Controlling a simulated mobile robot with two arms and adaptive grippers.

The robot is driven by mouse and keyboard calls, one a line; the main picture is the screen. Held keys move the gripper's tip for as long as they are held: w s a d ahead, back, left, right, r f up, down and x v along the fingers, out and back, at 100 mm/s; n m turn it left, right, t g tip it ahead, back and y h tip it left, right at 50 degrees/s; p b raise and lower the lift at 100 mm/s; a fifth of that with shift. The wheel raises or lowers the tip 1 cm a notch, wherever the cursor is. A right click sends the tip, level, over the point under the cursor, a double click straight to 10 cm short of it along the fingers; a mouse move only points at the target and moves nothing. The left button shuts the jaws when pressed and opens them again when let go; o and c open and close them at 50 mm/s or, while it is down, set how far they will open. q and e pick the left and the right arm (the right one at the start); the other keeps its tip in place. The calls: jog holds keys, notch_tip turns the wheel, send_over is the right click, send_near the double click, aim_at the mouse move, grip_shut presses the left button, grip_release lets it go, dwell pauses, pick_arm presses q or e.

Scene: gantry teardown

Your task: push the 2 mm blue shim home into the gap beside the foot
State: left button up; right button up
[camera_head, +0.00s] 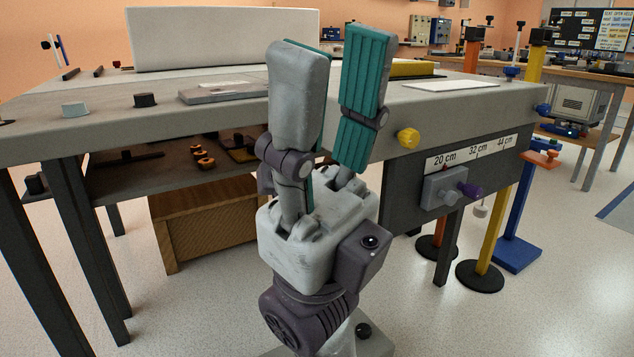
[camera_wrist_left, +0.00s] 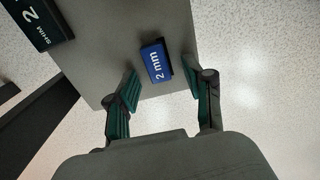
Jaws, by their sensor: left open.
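The blue shim (camera_wrist_left: 157,62), marked "2 mm", shows in the left wrist view near the right edge of a grey surface (camera_wrist_left: 110,45). My left gripper (camera_wrist_left: 160,88) is open there. Its teal-padded fingers are spread, and the shim lies ahead of and between them, with no visible contact. My right gripper (camera_head: 335,55) is in the middle of the head view, fingers up and apart, in front of the bench. Nothing shows between its fingers. I cannot make out the foot or its gap in either view.
A dark block (camera_wrist_left: 38,22) marked "SHIM 2" is at the upper left of the left wrist view. The grey bench (camera_head: 60,140) carries a flat plate (camera_head: 222,93) and a black knob (camera_head: 145,100). A yellow knob (camera_head: 408,137) sticks out of its front. Posts (camera_head: 495,225) stand at right.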

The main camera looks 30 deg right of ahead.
pick_arm(q)
grip_shut()
jog(key=shift+r, duration=0.1)
